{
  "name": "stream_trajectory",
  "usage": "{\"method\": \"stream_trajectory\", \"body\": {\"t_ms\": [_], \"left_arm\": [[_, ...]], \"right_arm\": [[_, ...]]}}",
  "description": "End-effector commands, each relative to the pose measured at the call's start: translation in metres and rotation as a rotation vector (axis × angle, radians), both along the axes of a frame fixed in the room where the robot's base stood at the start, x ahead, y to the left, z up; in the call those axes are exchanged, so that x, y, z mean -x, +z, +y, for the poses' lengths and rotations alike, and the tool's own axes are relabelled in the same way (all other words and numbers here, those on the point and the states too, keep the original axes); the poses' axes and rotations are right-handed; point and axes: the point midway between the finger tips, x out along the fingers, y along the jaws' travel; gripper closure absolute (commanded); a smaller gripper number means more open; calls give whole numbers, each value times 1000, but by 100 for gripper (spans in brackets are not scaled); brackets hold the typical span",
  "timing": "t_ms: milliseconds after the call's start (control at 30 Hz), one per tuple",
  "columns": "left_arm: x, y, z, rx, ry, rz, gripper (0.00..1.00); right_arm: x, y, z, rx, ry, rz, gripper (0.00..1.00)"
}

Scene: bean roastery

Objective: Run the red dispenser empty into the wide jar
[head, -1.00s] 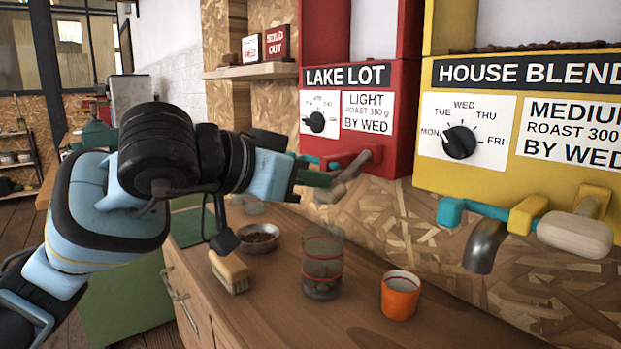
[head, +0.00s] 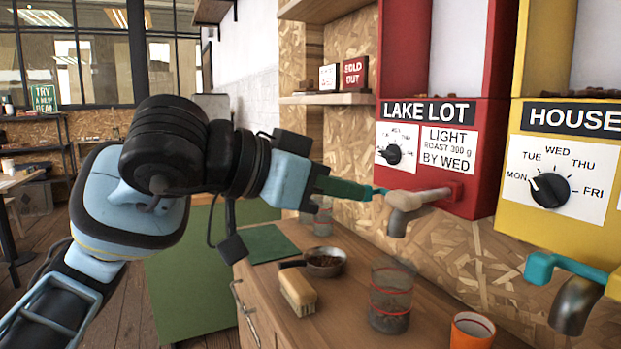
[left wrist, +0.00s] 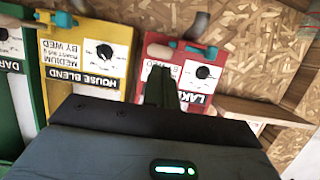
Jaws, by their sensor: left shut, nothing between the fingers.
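In the left wrist view the fingers (left wrist: 160,86) overlap the red dispenser (left wrist: 189,72). My right gripper is out of view.
A wooden brush (head: 298,294), a bowl of beans (head: 325,263) and an orange cup (head: 471,332) stand near the jar. A small glass stands behind, near the wall. The yellow dispenser (head: 510,150) hangs to the right. A green mat (head: 268,243) lies at the counter's far end.

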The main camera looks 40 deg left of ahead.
Motion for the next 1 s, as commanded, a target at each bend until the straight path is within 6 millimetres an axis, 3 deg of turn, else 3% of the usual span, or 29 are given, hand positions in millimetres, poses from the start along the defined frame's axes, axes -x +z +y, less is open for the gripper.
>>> {"method": "stream_trajectory", "body": {"t_ms": [100,300,1000], "left_arm": [[18,5,7,-1,3,-3,100],[35,11,13,0,2,-3,100],[38,12,14,1,0,-4,100]], "right_arm": [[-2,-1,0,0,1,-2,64],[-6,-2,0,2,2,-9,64],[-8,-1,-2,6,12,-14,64]]}}
